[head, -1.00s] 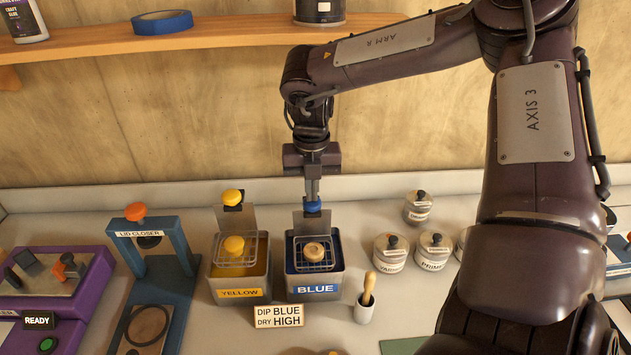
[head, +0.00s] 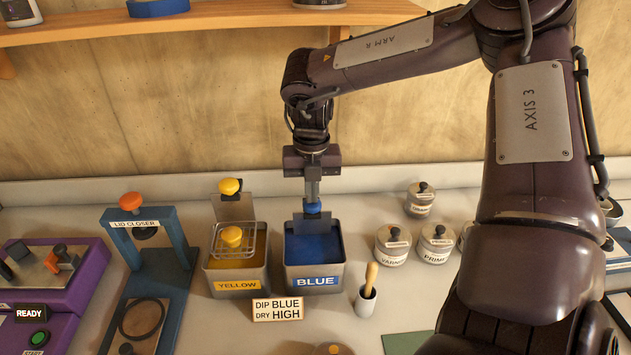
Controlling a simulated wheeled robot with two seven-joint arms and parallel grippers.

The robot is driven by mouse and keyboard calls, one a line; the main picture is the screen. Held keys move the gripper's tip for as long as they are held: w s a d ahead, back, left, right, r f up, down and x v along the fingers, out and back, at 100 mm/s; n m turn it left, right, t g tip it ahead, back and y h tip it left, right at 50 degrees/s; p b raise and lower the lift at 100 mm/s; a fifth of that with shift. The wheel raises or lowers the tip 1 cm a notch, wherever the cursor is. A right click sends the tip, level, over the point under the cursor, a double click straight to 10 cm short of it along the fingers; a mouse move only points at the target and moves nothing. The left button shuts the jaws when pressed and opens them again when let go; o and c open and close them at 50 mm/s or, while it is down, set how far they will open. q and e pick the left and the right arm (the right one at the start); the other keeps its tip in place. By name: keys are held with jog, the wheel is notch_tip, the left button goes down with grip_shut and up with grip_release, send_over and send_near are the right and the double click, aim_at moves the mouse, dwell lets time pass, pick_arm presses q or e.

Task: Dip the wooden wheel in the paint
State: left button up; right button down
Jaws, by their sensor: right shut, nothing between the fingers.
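The blue tin (head: 315,281) holds blue paint (head: 314,248). The wooden wheel and its wire basket are out of sight, apparently under the paint. A plate with a blue knob (head: 313,208) stands at the tin's back edge. My right gripper (head: 312,199) points straight down with its fingers shut and empty, their tips at the top of the blue knob. A sign (head: 278,309) reads "DIP BLUE DRY HIGH". My left gripper is not in view.
Left of the blue tin is a yellow tin (head: 238,284) with a raised wire basket holding a yellow round piece. A lid closer (head: 139,226) and a purple machine (head: 60,295) stand further left. A brush pot (head: 365,303) and lidded jars (head: 393,245) stand right.

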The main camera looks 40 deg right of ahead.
jog(key=shift+f+b, duration=0.8)
jog(key=shift+f, duration=0.3)
jog(key=shift+r, duration=0.3)
dwell(0.5)
notch_tip(320, 180, up, 10)
jog(key=p, duration=0.6)
jog(key=shift+f+p, duration=0.2)
jog(key=shift+p, duration=0.2)
dwell(0.6)
notch_tip(320, 180, up, 5)
jog(key=p, duration=0.3)
jog(key=shift+p, duration=0.35)
dwell(0.6)
